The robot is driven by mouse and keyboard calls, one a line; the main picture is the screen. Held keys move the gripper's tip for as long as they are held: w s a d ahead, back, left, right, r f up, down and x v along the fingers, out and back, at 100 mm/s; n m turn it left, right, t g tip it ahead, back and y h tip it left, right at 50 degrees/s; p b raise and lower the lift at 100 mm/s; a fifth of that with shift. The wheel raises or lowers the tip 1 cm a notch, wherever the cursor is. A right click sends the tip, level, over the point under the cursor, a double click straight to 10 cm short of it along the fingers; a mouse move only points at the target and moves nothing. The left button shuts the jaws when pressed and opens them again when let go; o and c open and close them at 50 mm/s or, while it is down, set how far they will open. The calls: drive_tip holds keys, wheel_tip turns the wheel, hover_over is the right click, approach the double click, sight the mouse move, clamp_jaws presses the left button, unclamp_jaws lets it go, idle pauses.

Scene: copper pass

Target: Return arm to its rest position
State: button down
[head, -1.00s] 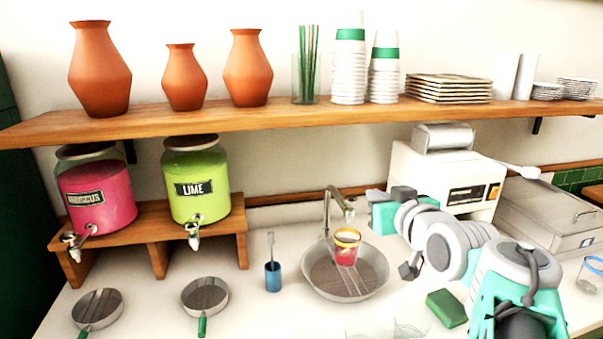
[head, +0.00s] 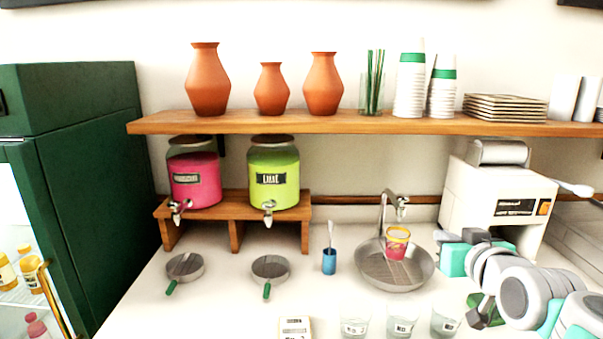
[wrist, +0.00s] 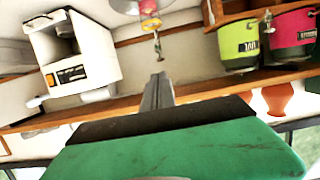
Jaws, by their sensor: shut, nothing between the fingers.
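My gripper (head: 440,237) is at the right of the head view, above the counter and just right of the sink. It points away toward the wall, and its fingertips are small there. In the wrist view, which is upside down, the grey fingers of my gripper (wrist: 160,80) are together with nothing between them. My green gripper body fills the bottom of that view. My arm folds back toward the lower right corner of the head view.
A loaded wooden shelf (head: 330,123) runs above. Clear cups (head: 400,325) stand in front.

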drive_tip(key=s+a+f+g, duration=0.4)
drive_tip(key=s+f, duration=0.1)
drive_tip(key=f, duration=0.3)
drive_tip(key=s+a+f+g, duration=0.3)
drive_tip(key=s+a+f, duration=0.1)
drive_tip(key=f, duration=0.4)
drive_tip(key=s+a+f+g, duration=0.4)
drive_tip(key=s+f, duration=0.3)
drive_tip(key=f, duration=0.1)
drive_tip(key=shift+f+g, duration=0.3)
drive_tip(key=shift+f, duration=0.1)
